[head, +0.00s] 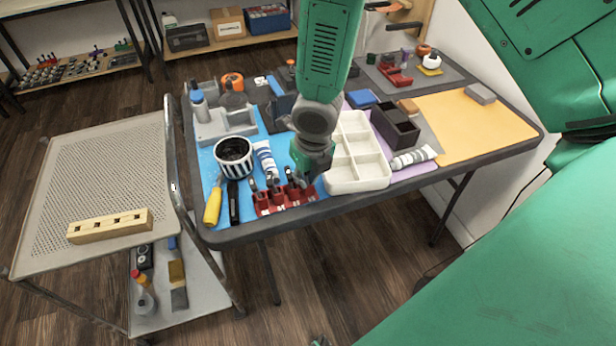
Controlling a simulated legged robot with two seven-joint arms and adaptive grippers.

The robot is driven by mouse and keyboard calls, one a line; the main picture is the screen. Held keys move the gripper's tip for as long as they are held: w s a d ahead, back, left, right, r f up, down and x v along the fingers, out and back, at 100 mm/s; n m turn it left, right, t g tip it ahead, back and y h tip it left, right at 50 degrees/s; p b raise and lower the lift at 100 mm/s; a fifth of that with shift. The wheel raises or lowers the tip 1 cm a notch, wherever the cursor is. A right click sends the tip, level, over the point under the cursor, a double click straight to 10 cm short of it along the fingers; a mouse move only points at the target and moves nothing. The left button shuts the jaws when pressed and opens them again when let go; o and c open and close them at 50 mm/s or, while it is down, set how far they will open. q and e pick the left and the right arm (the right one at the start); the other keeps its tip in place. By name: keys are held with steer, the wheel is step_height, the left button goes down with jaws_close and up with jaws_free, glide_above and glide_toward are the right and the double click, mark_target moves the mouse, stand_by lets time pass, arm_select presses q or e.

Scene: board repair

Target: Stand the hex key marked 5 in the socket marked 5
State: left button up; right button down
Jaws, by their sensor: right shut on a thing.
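A red rack (284,204) with white marks on its front stands at the table's near edge. Several dark hex keys (270,180) stand in it; their marks are too small to read. My right gripper (310,175) points down at the right end of the rack. It is shut on a hex key, which is mostly hidden by the fingers. I cannot tell its mark or whether it is clear of the rack. A pale wooden block (110,226) with a row of dark sockets lies on the cart at left; its marks are unreadable. My left gripper is not in view.
The perforated cart top (100,170) is bare behind the block. A white compartment tray (356,178) stands close right of my gripper. A gap separates cart and table.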

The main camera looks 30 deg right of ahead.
steer(key=shift+s+a+f, duration=0.25)
steer(key=shift+s+f, duration=0.1)
steer(key=shift+f, duration=0.15)
steer(key=c, duration=1.6)
jaws_free()
steer(key=shift+o, duration=0.5)
steer(key=shift+w+d+f, duration=0.1)
steer(key=shift+w+f, duration=0.15)
steer(key=shift+w, duration=0.05)
steer(key=shift+r, duration=0.15)
steer(key=o, duration=0.6)
steer(key=shift+w+r, duration=0.1)
steer(key=shift+r, duration=0.1)
